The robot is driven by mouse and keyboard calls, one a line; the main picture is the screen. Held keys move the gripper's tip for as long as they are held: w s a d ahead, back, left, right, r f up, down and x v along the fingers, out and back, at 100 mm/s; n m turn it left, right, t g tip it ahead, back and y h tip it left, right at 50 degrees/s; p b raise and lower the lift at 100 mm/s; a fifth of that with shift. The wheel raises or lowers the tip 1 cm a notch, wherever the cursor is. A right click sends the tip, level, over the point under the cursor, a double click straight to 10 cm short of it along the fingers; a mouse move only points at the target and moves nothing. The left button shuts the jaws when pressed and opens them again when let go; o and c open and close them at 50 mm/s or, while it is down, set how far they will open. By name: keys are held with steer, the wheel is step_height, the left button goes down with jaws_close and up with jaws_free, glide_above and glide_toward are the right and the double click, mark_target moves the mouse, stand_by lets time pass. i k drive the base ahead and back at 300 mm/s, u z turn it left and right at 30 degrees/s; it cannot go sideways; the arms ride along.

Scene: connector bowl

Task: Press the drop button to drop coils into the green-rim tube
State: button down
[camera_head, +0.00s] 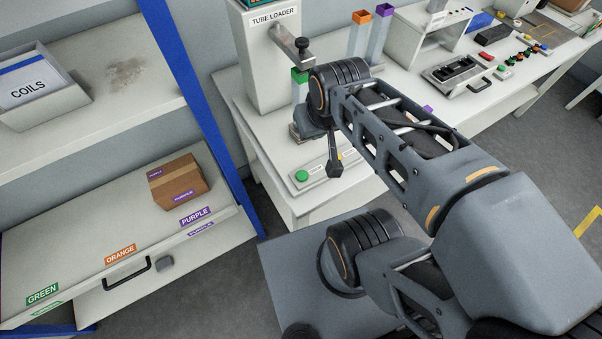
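The white tube loader (272,55) stands at the left end of the workbench, with a metal arm and dark knob (301,44) sticking out. The green-rim tube (299,76) stands upright below that knob, its lower part partly hidden by my arm. A round green button (302,175) sits on a pale labelled panel (322,172) at the bench's front edge; its label is too small to read. My gripper (335,170) points down over the panel, just right of the green button and apart from it in the picture. Its fingers look narrow and dark; their opening is unclear.
Orange-rim (360,32) and purple-rim (379,30) tubes stand further back. A control box (457,73) and more buttons lie right along the bench. At left are a shelf with a COILS bin (38,88) and a cardboard box (177,181) on a labelled drawer.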

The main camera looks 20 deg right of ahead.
mark_target(302, 176)
steer(key=k, duration=1)
steer(key=u, duration=2)
steer(key=i, duration=1.55)
steer(key=z, duration=2.6)
